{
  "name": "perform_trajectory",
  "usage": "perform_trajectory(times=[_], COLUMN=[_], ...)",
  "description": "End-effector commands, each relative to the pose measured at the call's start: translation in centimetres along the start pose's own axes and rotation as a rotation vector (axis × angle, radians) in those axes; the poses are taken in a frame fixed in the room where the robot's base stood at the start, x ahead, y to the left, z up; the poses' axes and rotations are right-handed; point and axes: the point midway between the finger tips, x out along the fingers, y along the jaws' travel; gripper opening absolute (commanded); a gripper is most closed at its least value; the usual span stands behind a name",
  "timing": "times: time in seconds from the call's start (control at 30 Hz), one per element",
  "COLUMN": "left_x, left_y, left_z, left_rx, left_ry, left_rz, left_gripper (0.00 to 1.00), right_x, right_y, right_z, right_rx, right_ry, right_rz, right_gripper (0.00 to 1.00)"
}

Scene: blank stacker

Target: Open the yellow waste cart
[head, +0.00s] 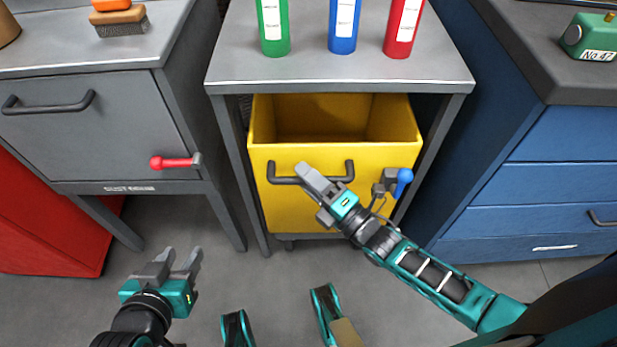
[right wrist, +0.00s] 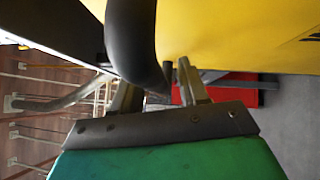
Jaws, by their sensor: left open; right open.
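The yellow waste cart (head: 280,212) stands under the grey table, its open top visible below the tabletop. Its dark handle (head: 285,181) is a bar across the front; in the right wrist view the handle (right wrist: 130,40) looms large. My right gripper (head: 312,176) is at the middle of the handle and hides part of it. In the right wrist view its jaws (right wrist: 158,78) are open, with part of the handle appearing between the fingers; contact cannot be told. A blue-knobbed latch (head: 402,183) sits at the cart's right. My left gripper (head: 180,257) is open and empty at lower left.
The grey table (head: 340,72) holds green, blue and red binders. A grey cabinet (head: 90,130) with a red lever (head: 172,162) stands at left, blue drawers (head: 540,185) at right. The grey floor (head: 265,285) before the cart is clear apart from my arms.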

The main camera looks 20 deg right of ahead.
Motion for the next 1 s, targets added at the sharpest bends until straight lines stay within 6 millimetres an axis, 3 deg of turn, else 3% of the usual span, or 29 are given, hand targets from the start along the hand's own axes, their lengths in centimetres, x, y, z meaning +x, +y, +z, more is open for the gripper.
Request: perform_trajectory(times=[0.5,1.0], left_x=[0.16,0.11], left_y=[-0.07,-0.18], left_z=[0.28,0.15], left_rx=[0.001,0.003], left_ry=[-0.006,-0.005], left_rz=[-0.001,-0.003], left_gripper=[0.43,0.43], right_x=[-0.04,-0.18], right_y=[0.00,0.01], right_z=[0.00,-0.12], right_rx=[0.001,0.001], right_ry=[0.000,0.000], right_rz=[0.000,-0.001], right_gripper=[0.00,0.00])
